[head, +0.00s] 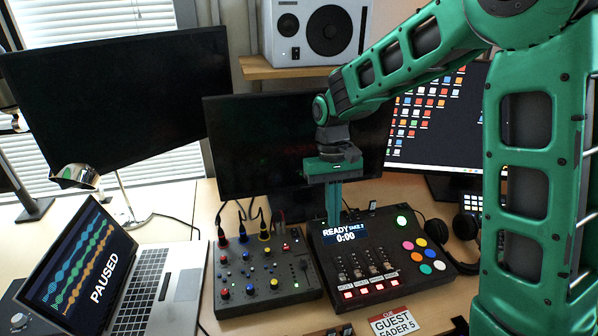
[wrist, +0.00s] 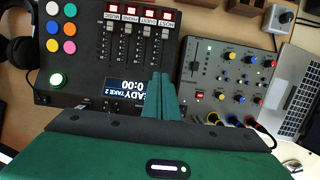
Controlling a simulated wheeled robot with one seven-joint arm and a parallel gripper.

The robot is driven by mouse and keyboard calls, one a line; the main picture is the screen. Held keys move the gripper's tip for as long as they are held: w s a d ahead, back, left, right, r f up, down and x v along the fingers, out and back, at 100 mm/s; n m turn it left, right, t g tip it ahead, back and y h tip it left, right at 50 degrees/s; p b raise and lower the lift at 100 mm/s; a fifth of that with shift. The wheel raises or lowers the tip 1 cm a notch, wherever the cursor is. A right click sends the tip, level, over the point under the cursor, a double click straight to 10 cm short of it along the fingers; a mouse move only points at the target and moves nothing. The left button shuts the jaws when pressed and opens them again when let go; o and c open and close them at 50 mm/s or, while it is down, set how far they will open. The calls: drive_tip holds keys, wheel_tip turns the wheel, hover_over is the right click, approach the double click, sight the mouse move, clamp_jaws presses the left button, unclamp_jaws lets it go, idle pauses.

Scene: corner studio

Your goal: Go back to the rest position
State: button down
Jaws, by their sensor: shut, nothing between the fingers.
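My gripper (head: 333,212) is at the end of my green arm and points down, its fingers shut with nothing between them. In the head view it hangs at the back left edge of a black recording console (head: 375,235), partly in front of its screen. The screen reads "READY TAKE 2 0:00". In the wrist view the shut fingers (wrist: 163,92) overlap the console's edge, beside the gap to a smaller mixer (wrist: 222,80). I cannot tell whether the fingertips touch anything.
A laptop (head: 155,290) showing "PAUSED" stands at the left. Dark monitors (head: 110,105) and a lit monitor (head: 440,120) stand behind. A white speaker (head: 315,35) sits on a shelf. Headphones (head: 465,225) lie right of the console. A "GUEST FADER 5" card (head: 395,322) lies in front.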

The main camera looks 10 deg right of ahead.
drive_tip(key=s+d+r+m, duration=0.2)
drive_tip(key=s+d+r, duration=0.25)
drive_tip(key=d, duration=0.45)
drive_tip(key=s+d+m+t, duration=0.1)
drive_tip(key=s+d+m, duration=0.1)
drive_tip(key=s+d, duration=0.4)
drive_tip(key=s+d+r+m+t, duration=0.1)
drive_tip(key=s+d+m, duration=0.2)
drive_tip(key=s+d, duration=0.4)
drive_tip(key=s, duration=0.8)
drive_tip(key=shift+s+d+t, duration=0.2)
drive_tip(key=shift+s+t, duration=0.05)
drive_tip(key=shift+t, duration=0.15)
drive_tip(key=shift+w+f, duration=0.25)
drive_tip(key=shift+w, duration=0.4)
idle(4.0)
